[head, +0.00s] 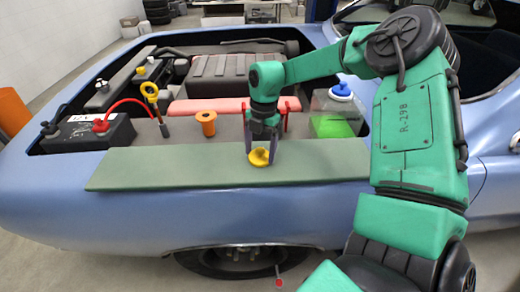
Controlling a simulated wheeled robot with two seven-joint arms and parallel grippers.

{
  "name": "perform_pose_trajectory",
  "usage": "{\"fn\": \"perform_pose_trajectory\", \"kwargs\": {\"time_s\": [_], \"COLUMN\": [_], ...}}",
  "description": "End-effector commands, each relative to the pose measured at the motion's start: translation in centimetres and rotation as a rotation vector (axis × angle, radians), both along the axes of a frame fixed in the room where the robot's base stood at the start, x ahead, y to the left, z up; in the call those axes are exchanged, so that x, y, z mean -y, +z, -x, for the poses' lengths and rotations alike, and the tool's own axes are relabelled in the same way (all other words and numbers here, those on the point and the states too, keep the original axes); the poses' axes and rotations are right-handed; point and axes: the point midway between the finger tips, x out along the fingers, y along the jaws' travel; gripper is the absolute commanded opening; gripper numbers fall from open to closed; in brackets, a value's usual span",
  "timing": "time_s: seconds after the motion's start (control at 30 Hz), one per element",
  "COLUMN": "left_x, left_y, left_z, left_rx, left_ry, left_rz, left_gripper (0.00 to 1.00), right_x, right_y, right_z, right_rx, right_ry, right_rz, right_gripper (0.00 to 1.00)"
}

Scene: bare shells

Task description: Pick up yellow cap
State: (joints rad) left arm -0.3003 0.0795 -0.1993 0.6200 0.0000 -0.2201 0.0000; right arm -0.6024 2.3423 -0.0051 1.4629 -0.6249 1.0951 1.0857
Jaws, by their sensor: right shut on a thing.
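The yellow cap (258,157) is at the green mat (140,170) on the car's front edge, a little right of the mat's middle. My right gripper (261,150) comes down from above with its fingers on either side of the cap and is shut on it. I cannot tell whether the cap touches the mat or is just above it. My left gripper is not in view.
An orange cap-like part (207,122) stands behind the mat. A clear tank with green fluid and a blue cap (341,90) is at the right. The mat's left part is clear.

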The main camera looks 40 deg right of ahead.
Motion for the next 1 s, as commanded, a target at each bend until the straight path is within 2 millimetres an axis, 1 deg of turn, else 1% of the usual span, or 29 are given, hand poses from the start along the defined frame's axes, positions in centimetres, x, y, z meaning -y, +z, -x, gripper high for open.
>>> {"fn": "perform_pose_trajectory", "kwargs": {"time_s": [0.13, 0.17, 0.23, 0.27, 0.37, 0.4, 0.5, 0.6, 0.7, 0.77, 1.0], "left_x": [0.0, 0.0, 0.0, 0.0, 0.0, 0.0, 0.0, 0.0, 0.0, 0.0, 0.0], "left_y": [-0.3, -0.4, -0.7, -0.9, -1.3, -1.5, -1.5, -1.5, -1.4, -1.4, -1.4], "left_z": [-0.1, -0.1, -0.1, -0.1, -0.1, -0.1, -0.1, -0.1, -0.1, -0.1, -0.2], "left_rx": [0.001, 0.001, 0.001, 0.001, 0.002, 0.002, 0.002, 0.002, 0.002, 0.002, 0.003], "left_ry": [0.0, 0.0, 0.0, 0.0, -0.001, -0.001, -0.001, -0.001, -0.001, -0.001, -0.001], "left_rz": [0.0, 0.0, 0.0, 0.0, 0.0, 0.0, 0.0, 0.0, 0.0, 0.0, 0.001], "left_gripper": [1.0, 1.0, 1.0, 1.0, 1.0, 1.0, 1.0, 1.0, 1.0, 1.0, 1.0], "right_x": [0.0, 0.0, 0.0, 0.0, 0.0, 0.1, 0.1, 0.0, 0.0, 0.0, 0.0], "right_y": [1.4, 1.9, 3.6, 4.6, 8.3, 9.8, 13.3, 15.8, 17.3, 17.8, 18.0], "right_z": [-0.1, -0.1, -0.2, -0.2, -0.2, -0.1, -0.1, -0.1, 0.0, 0.0, 0.0], "right_rx": [0.004, 0.005, 0.008, 0.008, 0.009, 0.009, 0.006, 0.003, 0.001, 0.001, 0.0], "right_ry": [0.0, 0.0, -0.001, -0.001, -0.001, -0.002, -0.001, -0.001, -0.001, 0.0, 0.001], "right_rz": [0.001, 0.002, 0.002, 0.002, 0.003, 0.004, 0.004, 0.003, 0.002, 0.001, 0.0], "right_gripper": [0.18, 0.18, 0.18, 0.18, 0.18, 0.18, 0.18, 0.18, 0.18, 0.18, 0.18]}}
